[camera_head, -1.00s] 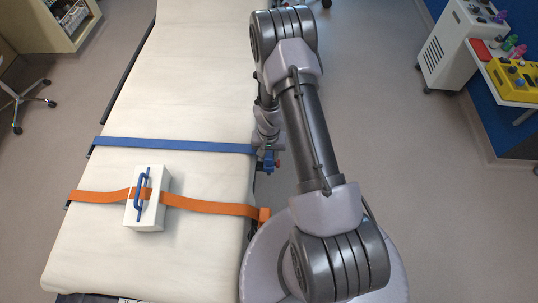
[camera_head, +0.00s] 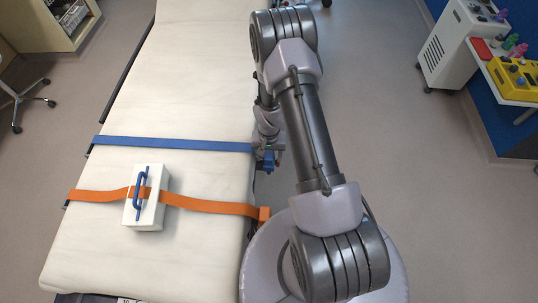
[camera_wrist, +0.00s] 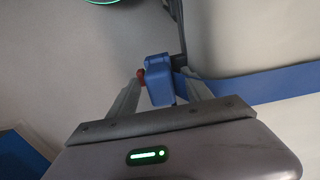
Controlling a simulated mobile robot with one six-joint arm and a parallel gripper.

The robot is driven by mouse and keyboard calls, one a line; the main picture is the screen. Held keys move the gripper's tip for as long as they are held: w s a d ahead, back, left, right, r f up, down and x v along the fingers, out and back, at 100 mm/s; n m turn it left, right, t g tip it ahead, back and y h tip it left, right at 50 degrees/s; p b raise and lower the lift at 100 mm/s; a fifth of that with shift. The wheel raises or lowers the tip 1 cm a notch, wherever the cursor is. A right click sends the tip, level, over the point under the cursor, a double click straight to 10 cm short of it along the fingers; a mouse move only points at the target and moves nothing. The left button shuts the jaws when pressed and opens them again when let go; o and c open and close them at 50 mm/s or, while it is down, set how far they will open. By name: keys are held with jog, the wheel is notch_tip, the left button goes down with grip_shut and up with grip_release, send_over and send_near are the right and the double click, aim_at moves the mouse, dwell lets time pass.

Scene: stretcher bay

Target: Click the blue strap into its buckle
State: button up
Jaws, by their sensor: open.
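The blue strap (camera_head: 175,144) lies flat across the stretcher and runs to its right edge. It also shows in the wrist view (camera_wrist: 265,86), passing behind a finger toward the blue buckle (camera_wrist: 160,82). The buckle has a red button (camera_wrist: 141,76) on its left side. In the head view the buckle (camera_head: 266,162) is small and partly covered by my gripper. My gripper (camera_wrist: 162,84) is open, with one finger on each side of the buckle. I cannot tell whether the fingers touch it, nor whether the strap's tongue sits in it.
An orange strap (camera_head: 210,207) crosses the stretcher (camera_head: 190,75) nearer the front, over a white box (camera_head: 153,212) with a blue handle. A white cart (camera_head: 450,45) and a yellow tray (camera_head: 515,80) stand at the far right. The floor on the right is clear.

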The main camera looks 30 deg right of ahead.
jog(key=w+a+r+t+p, duration=0.1)
jog(key=a+r+p, duration=0.15)
jog(key=r, duration=1.25)
jog(key=a+r+p, duration=0.1)
jog(key=r+p, duration=0.3)
jog(key=r, duration=1.1)
jog(key=s+a+r+n+t+y, duration=0.1)
jog(key=s+a+r+t, duration=0.1)
jog(key=s+a+r, duration=0.4)
jog(key=s+a+r+n+t+y, duration=0.1)
jog(key=s+a+r, duration=0.5)
jog(key=s+r, duration=0.6)
notch_tip(320, 180, up, 3)
jog(key=shift+a+t+b, duration=0.25)
jog(key=shift+t+b, duration=0.2)
jog(key=shift+t, duration=0.45)
